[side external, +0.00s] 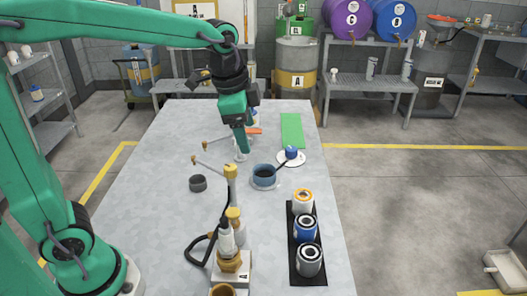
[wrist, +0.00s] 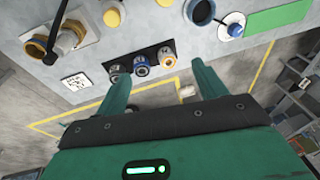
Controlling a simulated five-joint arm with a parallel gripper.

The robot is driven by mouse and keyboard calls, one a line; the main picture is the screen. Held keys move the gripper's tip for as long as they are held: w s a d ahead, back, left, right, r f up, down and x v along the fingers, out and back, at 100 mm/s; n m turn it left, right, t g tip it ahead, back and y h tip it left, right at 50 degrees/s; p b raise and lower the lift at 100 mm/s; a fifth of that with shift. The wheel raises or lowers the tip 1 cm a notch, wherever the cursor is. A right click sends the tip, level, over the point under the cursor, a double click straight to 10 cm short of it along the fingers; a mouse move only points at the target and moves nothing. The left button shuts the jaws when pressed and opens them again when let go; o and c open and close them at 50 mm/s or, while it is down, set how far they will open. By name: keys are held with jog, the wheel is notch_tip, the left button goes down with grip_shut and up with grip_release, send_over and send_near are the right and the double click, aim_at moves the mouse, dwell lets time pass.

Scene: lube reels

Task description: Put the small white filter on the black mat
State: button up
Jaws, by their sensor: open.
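A small white filter with an orange top (side external: 302,201) stands upright at the far end of the black mat (side external: 293,270). In the wrist view its orange-ringed top (wrist: 167,58) shows at the right end of the row on the mat. A blue filter (side external: 305,228) and a grey filter (side external: 309,260) stand in line with it on the mat. My gripper (side external: 243,148) is open and above the table, beyond and left of the mat. In the wrist view the fingers (wrist: 162,78) are spread apart with nothing held between them.
A blue cup (side external: 264,174), a dark ring (side external: 198,183), a white dish (side external: 290,159) with a blue piece and a green mat (side external: 292,130) are on the table. Brass-topped fittings (side external: 231,172) stand left of the black mat. A pale piece (side external: 240,157) below my gripper is partly hidden.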

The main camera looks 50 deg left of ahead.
jog(key=s+a+f+n+t, duration=0.1)
jog(key=s+a+n+t, duration=0.2)
jog(key=s+n, duration=0.6)
jog(key=s+a, duration=0.1)
jog(key=s, duration=0.5)
jog(key=shift+s+a+f, duration=0.2)
jog(key=shift+s+a, duration=0.05)
jog(key=shift+a, duration=0.15)
dwell(0.4)
